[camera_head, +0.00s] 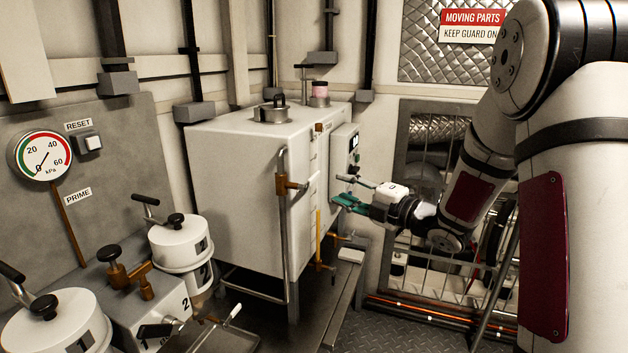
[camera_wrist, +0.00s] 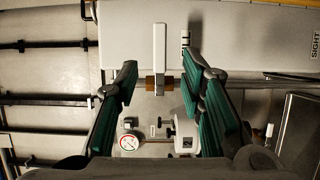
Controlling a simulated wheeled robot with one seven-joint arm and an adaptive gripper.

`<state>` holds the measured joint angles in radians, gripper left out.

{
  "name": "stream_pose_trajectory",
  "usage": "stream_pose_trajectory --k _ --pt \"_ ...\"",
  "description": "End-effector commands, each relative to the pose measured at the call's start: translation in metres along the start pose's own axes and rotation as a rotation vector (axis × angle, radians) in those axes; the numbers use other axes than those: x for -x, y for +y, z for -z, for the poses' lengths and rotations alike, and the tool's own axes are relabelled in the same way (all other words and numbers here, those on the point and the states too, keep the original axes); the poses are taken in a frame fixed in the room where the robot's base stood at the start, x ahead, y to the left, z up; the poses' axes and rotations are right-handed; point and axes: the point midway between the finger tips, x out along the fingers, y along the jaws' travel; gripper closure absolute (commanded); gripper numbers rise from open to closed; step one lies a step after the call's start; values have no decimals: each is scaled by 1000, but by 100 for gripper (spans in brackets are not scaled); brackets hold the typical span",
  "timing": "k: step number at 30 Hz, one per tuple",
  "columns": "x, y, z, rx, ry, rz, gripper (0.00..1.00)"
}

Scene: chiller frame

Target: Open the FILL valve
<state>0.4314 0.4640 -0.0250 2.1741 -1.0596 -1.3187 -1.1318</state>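My gripper (camera_head: 343,190) is open and empty, to the right of the white tank's front corner in the head view. In the wrist view, the green finger pads of my gripper (camera_wrist: 160,88) stand wide apart. A valve with a white lever (camera_wrist: 159,55) and a brown body (camera_wrist: 156,83) shows in the gap between them. A label (camera_wrist: 185,38) beside the lever is partly hidden; its visible letters look like the end of FILL. In the head view a brass valve (camera_head: 284,184) sits on a vertical pipe at the tank corner, apart from my fingers.
The white tank (camera_head: 240,170) fills the middle, with a control panel (camera_head: 345,155) on its right side. Pots (camera_head: 180,243), a brass fitting (camera_head: 130,270) and a pressure gauge (camera_head: 42,156) are at left. A barred guard (camera_head: 430,255) stands at right. Free floor is limited.

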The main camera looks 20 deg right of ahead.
Motion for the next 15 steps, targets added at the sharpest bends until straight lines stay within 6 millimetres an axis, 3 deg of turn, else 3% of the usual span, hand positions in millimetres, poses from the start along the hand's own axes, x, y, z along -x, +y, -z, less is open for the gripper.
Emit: stream_pose_trajectory --k 9,15 --pt "-64 -1 0 0 2 1 64" --pt "-91 -1 0 0 0 1 64"
